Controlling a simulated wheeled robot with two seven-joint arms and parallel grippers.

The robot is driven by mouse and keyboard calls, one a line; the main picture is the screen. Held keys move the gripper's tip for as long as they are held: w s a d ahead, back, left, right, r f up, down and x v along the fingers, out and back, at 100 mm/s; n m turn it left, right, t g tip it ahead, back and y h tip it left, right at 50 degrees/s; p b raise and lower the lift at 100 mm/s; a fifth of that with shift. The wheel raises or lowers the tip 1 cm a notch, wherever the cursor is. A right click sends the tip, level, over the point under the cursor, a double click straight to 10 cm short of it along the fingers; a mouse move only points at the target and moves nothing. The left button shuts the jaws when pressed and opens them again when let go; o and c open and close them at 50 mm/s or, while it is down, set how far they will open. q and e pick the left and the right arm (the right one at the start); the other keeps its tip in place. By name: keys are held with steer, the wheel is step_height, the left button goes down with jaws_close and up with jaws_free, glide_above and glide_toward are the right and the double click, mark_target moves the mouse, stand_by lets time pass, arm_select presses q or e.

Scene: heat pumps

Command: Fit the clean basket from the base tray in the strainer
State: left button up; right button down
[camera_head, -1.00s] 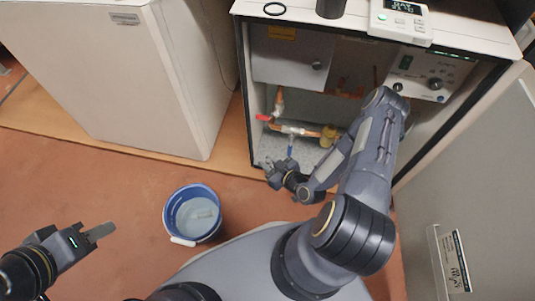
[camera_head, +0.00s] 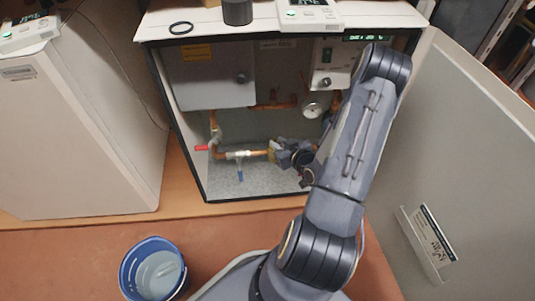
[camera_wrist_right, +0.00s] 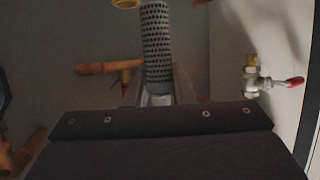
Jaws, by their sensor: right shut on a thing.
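My right gripper (camera_head: 280,155) is inside the open cabinet, beside the brass strainer (camera_head: 271,152) on the copper pipe. In the right wrist view its fingers (camera_wrist_right: 157,97) are shut on the clean basket (camera_wrist_right: 157,45), a grey perforated cylinder. The basket points away from the fingers, towards the top of that view. A brass part (camera_wrist_right: 125,3) shows at the upper edge, close to the basket's far end; I cannot tell whether they touch. The head view does not show the basket clearly. My left gripper is out of view.
A red-handled valve (camera_head: 201,148) and a blue-handled valve (camera_head: 239,173) sit on the pipework. A black ring (camera_head: 180,28) and a dark cylinder (camera_head: 237,12) are on the cabinet top. A blue bucket (camera_head: 153,268) stands on the floor. The open door (camera_head: 460,130) is at right.

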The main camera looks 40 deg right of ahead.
steer(key=shift+w+d, duration=1.35)
steer(key=shift+w, duration=0.4)
glide_above(275, 138)
steer(key=s+a, duration=0.1)
steer(key=shift+s+a+f+b, duration=0.15)
steer(key=shift+f+b, duration=0.4)
steer(key=shift+f, duration=0.75)
steer(key=shift+b, duration=0.3)
steer(key=shift+f+b, duration=0.5)
steer(key=shift+f, duration=0.2)
steer(key=shift+f, duration=2.45)
stand_by(0.3)
